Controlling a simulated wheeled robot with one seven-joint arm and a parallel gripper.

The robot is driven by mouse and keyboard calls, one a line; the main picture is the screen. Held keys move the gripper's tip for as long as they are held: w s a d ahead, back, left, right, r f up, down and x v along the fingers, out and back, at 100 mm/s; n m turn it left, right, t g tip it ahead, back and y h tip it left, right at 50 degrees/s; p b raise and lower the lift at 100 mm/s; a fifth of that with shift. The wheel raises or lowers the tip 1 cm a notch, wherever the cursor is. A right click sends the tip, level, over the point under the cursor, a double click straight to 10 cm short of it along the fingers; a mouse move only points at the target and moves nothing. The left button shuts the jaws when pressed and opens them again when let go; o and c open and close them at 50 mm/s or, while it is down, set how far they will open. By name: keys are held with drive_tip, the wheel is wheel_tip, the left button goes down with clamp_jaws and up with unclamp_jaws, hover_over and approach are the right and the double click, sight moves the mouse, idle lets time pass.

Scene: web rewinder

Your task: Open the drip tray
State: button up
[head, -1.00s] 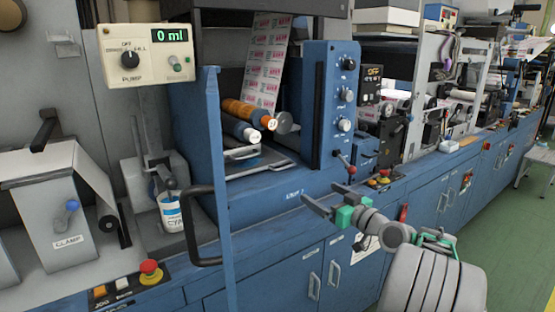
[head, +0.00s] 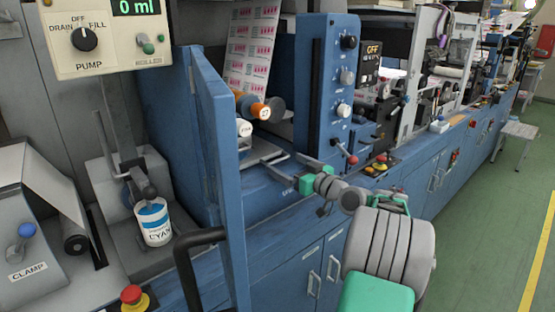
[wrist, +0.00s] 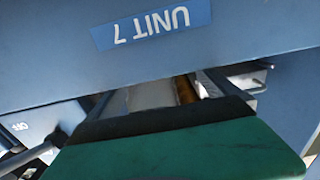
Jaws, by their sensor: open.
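A grey tray (head: 257,154), which looks like the drip tray, lies under the rollers inside the blue printing unit. The open guard door and the roller ends hide part of it. My gripper (head: 284,166) is open and empty, its two grey fingers reaching toward the unit's front near the tray's right side. I cannot tell whether a finger touches anything. In the wrist view, the green part of my gripper (wrist: 180,155) fills the bottom, below the blue front panel with an upside-down UNIT 7 label (wrist: 150,22). The fingertips cannot be made out there.
A blue guard door (head: 222,165) with a black handle (head: 188,255) stands open left of my gripper. A blue control column (head: 322,90) with knobs and a red-knobbed lever (head: 352,159) stand behind and right. A cyan ink can (head: 153,222) sits left.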

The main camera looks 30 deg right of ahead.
sight(280, 160)
drive_tip(key=w, duration=0.4)
drive_tip(key=shift+w+a, duration=0.2)
drive_tip(key=shift+a, duration=0.05)
drive_tip(key=shift+c, duration=0.6)
drive_tip(key=c, duration=1.6)
drive_tip(key=shift+c, duration=0.3)
